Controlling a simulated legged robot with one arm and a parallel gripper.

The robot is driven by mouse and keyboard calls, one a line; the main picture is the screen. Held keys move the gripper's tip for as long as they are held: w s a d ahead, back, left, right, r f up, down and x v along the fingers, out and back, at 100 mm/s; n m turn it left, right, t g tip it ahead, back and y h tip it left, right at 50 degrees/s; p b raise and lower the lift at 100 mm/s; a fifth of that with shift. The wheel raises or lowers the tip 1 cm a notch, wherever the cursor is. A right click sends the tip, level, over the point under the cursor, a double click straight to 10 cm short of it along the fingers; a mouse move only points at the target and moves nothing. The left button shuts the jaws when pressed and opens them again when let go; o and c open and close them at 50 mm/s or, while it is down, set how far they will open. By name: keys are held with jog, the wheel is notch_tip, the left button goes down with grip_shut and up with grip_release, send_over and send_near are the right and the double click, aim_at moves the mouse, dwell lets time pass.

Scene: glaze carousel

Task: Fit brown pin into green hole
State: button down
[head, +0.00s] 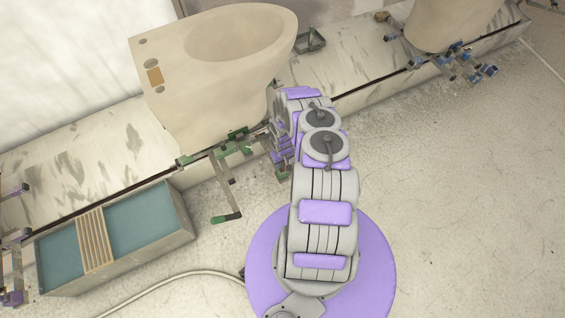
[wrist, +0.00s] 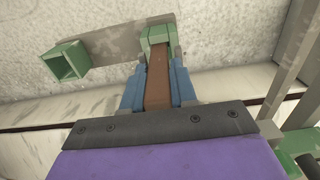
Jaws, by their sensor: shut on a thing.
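In the wrist view my gripper (wrist: 158,72) has two blue fingers shut on the brown pin (wrist: 157,86). The pin points away from my palm, and its far end meets a green square fitting (wrist: 159,34) on a grey plate (wrist: 112,43). I cannot tell whether the tip is inside that fitting or only against it. A second green square fitting, with an open hollow (wrist: 68,64), sits at the plate's left end. In the head view, my arm hides the gripper's fingers and the pin, beside the green-fitted frame (head: 233,148).
A cream toilet bowl (head: 185,75) stands on the ledge (head: 75,150) just left of my arm. A green-tipped lever (head: 228,218) sticks out below it. A trough with blue-green liquid (head: 185,212) lies at left. A second bowl (head: 440,25) stands far right. Floor at right is clear.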

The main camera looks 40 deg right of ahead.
jog(key=shift+a+r, duration=0.1)
jog(key=shift+a, duration=0.1)
jog(key=shift+f, duration=0.35)
jog(key=shift+s+b, duration=0.1)
jog(key=shift+b, duration=0.2)
